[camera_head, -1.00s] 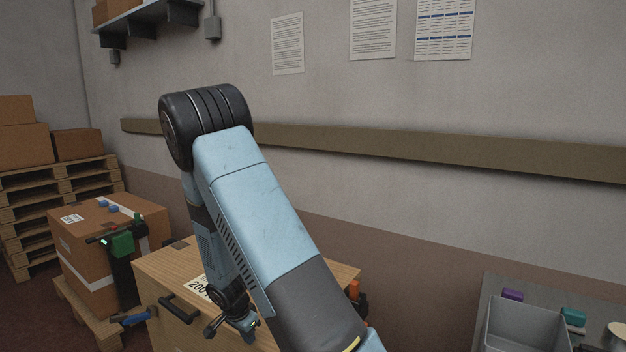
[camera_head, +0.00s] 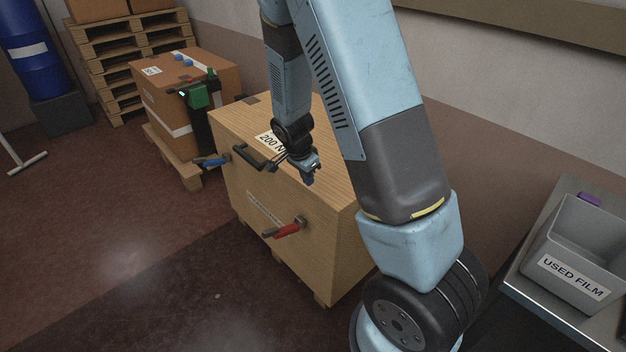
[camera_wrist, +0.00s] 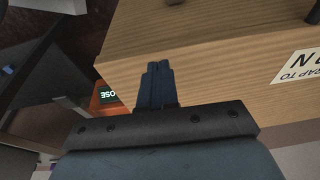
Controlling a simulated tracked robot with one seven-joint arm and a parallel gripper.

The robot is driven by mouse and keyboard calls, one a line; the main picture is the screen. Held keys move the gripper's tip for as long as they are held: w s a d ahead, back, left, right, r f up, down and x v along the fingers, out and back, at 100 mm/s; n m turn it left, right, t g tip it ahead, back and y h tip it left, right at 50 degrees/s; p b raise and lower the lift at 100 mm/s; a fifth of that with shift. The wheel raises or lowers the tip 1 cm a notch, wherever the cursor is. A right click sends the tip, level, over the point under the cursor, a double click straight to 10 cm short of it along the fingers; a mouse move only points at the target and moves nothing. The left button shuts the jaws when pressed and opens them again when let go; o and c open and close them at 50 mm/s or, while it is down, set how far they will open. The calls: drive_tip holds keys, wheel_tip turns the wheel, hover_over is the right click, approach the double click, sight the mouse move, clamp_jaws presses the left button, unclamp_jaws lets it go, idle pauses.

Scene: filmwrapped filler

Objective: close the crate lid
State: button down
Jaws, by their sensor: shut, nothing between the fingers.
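The wooden crate (camera_head: 333,242) stands on the floor in the middle of the head view. Its lid (camera_head: 236,124) appears flat on top, with a white label (camera_head: 266,139) reading "200 N" and a black handle (camera_head: 250,158) at the front edge. I cannot tell whether a gap lies under the lid. A red-handled latch (camera_head: 287,230) sits on the front face and a blue handle (camera_head: 211,161) at the left. My gripper (camera_head: 311,178) is shut and empty, close to the front top edge. In the wrist view its fingertips (camera_wrist: 153,66) overlap the wood; contact is unclear.
A wrapped carton (camera_head: 165,100) on a pallet stands left of the crate. A blue drum (camera_head: 28,50) and stacked pallets (camera_head: 105,50) are behind. A bench at right carries a grey bin (camera_head: 590,240) labelled "USED FILM". Floor is clear at front left.

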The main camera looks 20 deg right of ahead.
drive_tip(key=s+a+r, duration=0.2)
drive_tip(key=a+r, duration=0.3)
drive_tip(key=shift+s+a, duration=0.15)
drive_tip(key=shift+s, duration=0.15)
drive_tip(key=s+d+r+n+t+y, duration=0.1)
drive_tip(key=s+d+r+n, duration=0.25)
drive_tip(key=r, duration=0.65)
drive_tip(key=s+d+r+n+t+y, duration=0.1)
drive_tip(key=s+d+r+n, duration=0.15)
drive_tip(key=s+r, duration=0.45)
drive_tip(key=s+d+r+n+t, duration=0.2)
drive_tip(key=s+r+n, duration=0.5)
drive_tip(key=s+r, duration=0.5)
drive_tip(key=shift+s+d+r, duration=0.2)
drive_tip(key=shift+s+r, duration=0.05)
drive_tip(key=shift+s, duration=0.05)
